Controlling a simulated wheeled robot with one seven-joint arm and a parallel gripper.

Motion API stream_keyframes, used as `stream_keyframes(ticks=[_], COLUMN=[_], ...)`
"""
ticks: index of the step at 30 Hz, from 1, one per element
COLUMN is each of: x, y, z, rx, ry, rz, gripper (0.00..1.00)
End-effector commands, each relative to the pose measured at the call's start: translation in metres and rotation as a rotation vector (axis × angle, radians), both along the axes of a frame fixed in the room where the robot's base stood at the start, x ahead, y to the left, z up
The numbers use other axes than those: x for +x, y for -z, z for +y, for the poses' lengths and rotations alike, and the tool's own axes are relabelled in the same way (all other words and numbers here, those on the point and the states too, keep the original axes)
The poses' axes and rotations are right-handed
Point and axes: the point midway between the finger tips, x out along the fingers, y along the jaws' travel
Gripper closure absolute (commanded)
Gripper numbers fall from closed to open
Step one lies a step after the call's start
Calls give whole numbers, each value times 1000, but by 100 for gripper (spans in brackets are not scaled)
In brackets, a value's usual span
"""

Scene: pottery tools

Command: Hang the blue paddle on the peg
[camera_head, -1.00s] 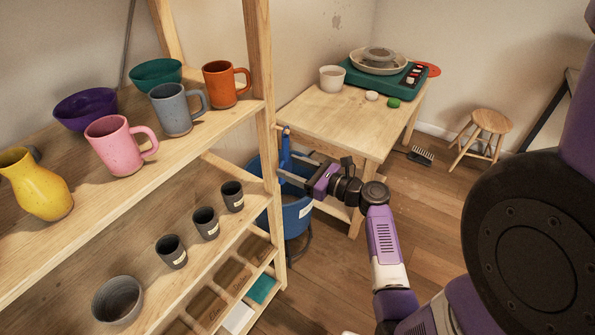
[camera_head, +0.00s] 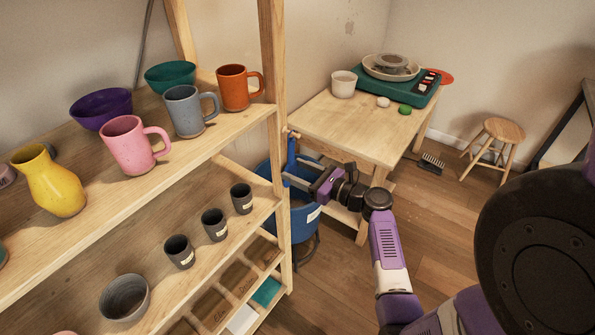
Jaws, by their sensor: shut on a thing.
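The blue paddle (camera_head: 291,153) is upright beside the front post of the wooden shelf. A small wooden peg (camera_head: 294,134) sticks out from that post at the paddle's upper end. I cannot tell whether the peg passes through the paddle or the paddle is only beside it. My gripper (camera_head: 291,167) is shut on the blue paddle and reaches in from the right, below the peg. The paddle's lower part is hidden by the fingers and hard to tell from the blue bin behind.
The wooden shelf (camera_head: 278,75) at left holds mugs, bowls, a yellow vase (camera_head: 52,184) and small dark cups. A blue bin (camera_head: 303,223) stands below my gripper. A wooden table (camera_head: 345,126) with a potter's wheel (camera_head: 391,68) is behind.

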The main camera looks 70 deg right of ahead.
Motion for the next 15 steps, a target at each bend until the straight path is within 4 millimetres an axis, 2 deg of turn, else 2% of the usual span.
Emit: stream_keyframes(ticks=[3,4,7,15], x=[0,0,0,0], y=[0,0,0,1], z=[0,0,0,0], rx=[0,0,0,0], ry=[0,0,0,0], rz=[0,0,0,1], gripper=[100,43,23,21])
